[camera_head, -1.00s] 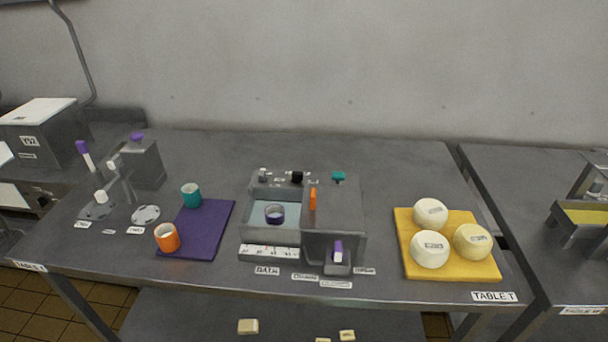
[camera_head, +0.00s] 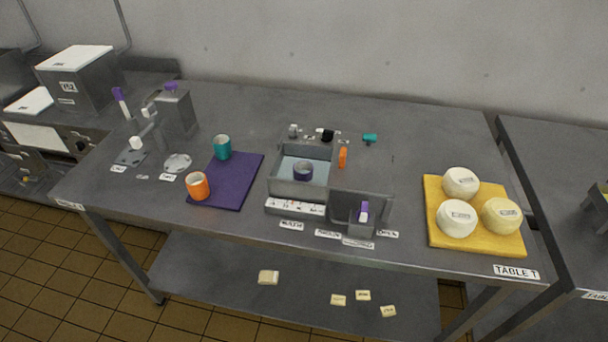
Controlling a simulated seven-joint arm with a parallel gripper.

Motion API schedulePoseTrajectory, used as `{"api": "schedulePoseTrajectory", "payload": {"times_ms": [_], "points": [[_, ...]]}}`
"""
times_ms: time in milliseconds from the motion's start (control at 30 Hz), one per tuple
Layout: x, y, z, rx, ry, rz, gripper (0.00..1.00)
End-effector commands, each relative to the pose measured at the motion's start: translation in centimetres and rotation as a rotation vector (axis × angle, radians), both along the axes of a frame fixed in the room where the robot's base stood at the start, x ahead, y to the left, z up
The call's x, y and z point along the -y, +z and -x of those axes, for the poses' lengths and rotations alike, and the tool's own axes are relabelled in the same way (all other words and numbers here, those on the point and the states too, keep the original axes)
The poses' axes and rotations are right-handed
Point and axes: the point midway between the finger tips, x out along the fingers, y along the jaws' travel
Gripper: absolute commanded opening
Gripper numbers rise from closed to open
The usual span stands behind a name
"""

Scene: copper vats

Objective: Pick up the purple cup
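The cup's lower part is hard to make out at this size. My gripper is not in view.
An orange cup (camera_head: 197,186) and a teal cup (camera_head: 222,147) stand at a purple mat (camera_head: 240,180), left of the basin. A grey panel (camera_head: 345,203) with a purple-topped lever (camera_head: 363,212) is at its right.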

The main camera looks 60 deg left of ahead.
Motion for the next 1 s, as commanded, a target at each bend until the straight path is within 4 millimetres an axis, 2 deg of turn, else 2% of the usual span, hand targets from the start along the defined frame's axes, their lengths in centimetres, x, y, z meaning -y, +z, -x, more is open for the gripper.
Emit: {"api": "schedulePoseTrajectory", "payload": {"times_ms": [267, 700, 1000], "points": [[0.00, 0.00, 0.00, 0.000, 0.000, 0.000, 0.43], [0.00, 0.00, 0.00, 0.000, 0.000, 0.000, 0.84], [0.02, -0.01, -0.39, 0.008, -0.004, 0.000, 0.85]]}}
